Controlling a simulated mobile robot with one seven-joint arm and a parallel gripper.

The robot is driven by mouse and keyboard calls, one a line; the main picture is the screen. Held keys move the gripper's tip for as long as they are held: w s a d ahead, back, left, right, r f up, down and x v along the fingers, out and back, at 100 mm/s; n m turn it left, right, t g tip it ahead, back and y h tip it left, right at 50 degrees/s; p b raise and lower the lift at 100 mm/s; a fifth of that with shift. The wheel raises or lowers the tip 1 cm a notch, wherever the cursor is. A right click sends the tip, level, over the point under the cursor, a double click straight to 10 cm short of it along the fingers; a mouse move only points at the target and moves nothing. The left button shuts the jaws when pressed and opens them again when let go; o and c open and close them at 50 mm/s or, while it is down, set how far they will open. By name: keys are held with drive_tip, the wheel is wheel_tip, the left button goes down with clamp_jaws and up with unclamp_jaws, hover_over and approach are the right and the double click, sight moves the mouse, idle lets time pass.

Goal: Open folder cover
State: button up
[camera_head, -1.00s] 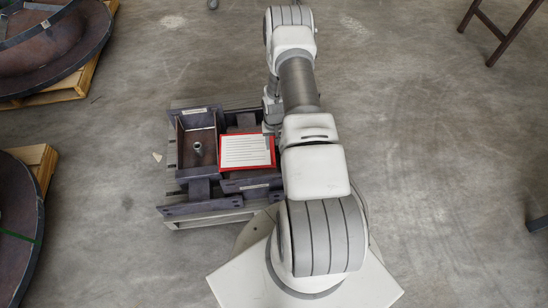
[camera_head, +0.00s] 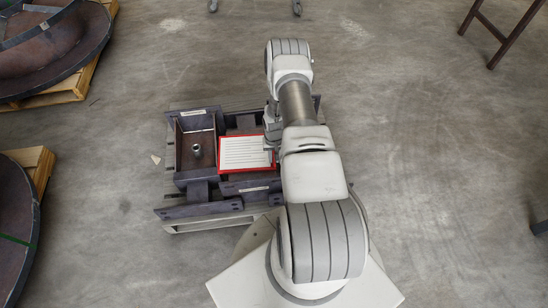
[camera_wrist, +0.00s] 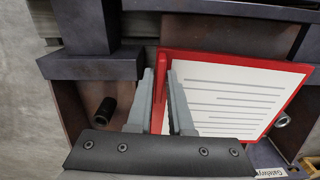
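The folder (camera_head: 247,153) lies on steel parts on a pallet. It has a red border and a white page with printed lines; the page also shows in the wrist view (camera_wrist: 235,95). My gripper (camera_wrist: 161,72) is at the folder's right side in the head view, partly hidden by my arm. In the wrist view its two grey fingers stand apart at the page's left edge. A narrow red strip (camera_wrist: 162,60) of the folder shows between them. I cannot tell whether the fingers press on it.
Steel box frames (camera_head: 196,122) surround the folder, with a short metal tube (camera_head: 196,150) in the left one. A steel bar (camera_head: 200,210) lies along the front. Large reels (camera_head: 50,45) stand on pallets at the left.

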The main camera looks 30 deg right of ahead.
clamp_jaws()
drive_tip(key=shift+r, duration=0.15)
idle(1.1)
